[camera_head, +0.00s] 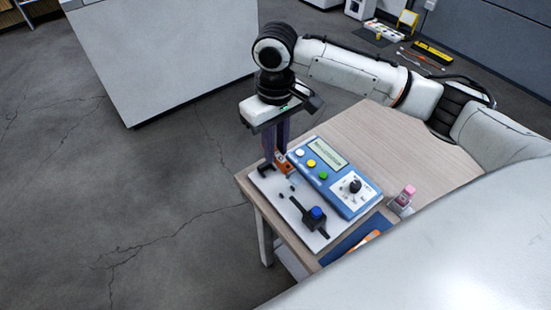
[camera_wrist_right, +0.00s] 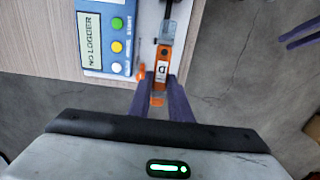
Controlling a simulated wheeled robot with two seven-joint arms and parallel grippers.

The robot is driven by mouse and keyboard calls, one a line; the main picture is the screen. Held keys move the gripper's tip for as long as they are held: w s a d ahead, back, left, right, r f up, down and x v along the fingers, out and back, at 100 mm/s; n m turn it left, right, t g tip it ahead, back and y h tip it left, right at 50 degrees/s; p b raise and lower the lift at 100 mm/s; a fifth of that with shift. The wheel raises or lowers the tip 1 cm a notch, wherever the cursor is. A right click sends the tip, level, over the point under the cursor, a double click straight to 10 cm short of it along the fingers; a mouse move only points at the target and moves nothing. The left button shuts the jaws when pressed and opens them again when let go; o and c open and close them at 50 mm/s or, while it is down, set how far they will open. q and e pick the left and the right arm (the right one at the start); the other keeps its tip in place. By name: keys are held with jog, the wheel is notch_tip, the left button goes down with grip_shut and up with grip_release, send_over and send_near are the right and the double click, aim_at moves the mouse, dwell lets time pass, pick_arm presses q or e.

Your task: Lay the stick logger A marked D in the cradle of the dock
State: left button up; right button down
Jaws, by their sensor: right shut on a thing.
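An orange stick logger with a white label marked D (camera_wrist_right: 161,71) is between the purple fingers of my right gripper (camera_wrist_right: 161,84), which is shut on it. In the head view the right gripper (camera_head: 282,150) reaches down over the far left end of the white base plate, and the orange logger (camera_head: 281,158) shows at its fingertips.
A black clamp with a blue knob (camera_head: 317,213) stands on the near part of the base plate. A pink-capped bottle (camera_head: 406,194) and a blue mat (camera_head: 343,249) with an orange item lie at the near right. The wooden table (camera_head: 385,140) is clear behind the dock.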

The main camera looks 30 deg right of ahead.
jog(key=shift+r, duration=0.9)
jog(key=shift+f+p, duration=0.4)
jog(key=shift+f, duration=0.35)
jog(key=shift+g, duration=0.6)
notch_tip(320, 180, down, 4)
jog(key=shift+f+p, duration=0.2)
jog(key=shift+p, duration=0.1)
jog(key=shift+f+g, duration=0.3)
jog(key=shift+f, duration=1.05)
jog(key=shift+s+p, duration=0.1)
jog(key=shift+p, duration=0.95)
jog(key=shift+f, duration=1.05)
